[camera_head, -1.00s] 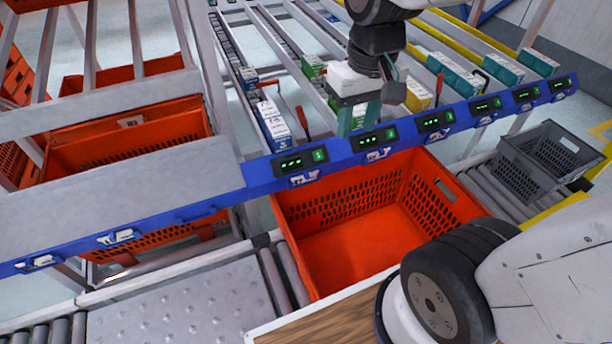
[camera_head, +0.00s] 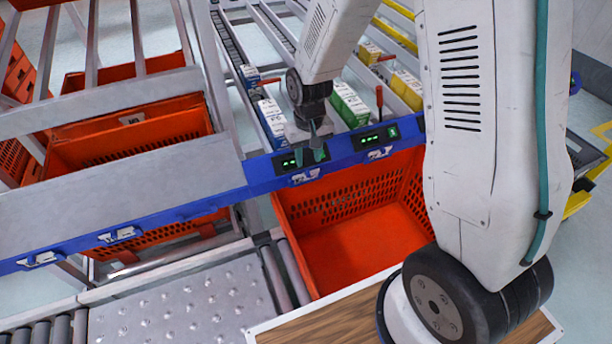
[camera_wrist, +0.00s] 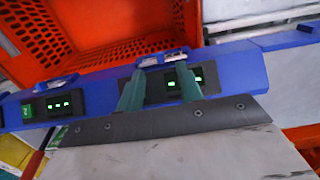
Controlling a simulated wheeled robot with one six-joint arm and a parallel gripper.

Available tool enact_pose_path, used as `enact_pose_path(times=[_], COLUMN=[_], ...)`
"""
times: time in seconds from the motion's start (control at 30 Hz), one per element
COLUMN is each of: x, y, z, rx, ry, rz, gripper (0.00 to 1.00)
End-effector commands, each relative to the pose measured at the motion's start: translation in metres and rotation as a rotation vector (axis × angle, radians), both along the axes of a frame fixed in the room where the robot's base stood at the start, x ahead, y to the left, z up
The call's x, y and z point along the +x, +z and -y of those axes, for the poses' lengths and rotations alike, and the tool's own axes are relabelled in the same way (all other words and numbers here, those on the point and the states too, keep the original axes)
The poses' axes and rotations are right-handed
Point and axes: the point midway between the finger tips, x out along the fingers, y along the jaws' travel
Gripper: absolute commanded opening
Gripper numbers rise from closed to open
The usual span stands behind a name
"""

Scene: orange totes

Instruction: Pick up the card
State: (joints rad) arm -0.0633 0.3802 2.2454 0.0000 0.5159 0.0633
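My gripper (camera_head: 312,152) is at the front blue rail (camera_head: 215,204), above a lit display. In the wrist view its two green fingers (camera_wrist: 160,88) stand apart with nothing visible between their tips, pointing across the rail. Small white card-like pieces in clips hang on the rail's front edge; one (camera_head: 304,177) is just below the gripper and also shows in the wrist view (camera_wrist: 174,57), beyond the fingertips. Another (camera_head: 380,153) is to its right. I cannot tell for certain which is the card.
An orange tote (camera_head: 350,245) stands open and empty below the rail. Boxes, including a green-and-white one (camera_head: 348,105), sit in the rack lanes behind it. A wooden board (camera_head: 330,328) lies at the front. Another orange tote (camera_head: 130,170) is at left.

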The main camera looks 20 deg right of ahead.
Motion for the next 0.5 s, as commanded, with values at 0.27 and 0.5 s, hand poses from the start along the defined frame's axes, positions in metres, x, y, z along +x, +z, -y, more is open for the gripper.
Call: enact_pose_path(times=[0.27,0.5], x=[-0.003,-0.003], y=[-0.038,-0.060], z=[0.000,0.000], rx=[0.000,0.000], ry=[0.000,0.000], rz=[-0.004,-0.001], gripper=[0.36,0.36])
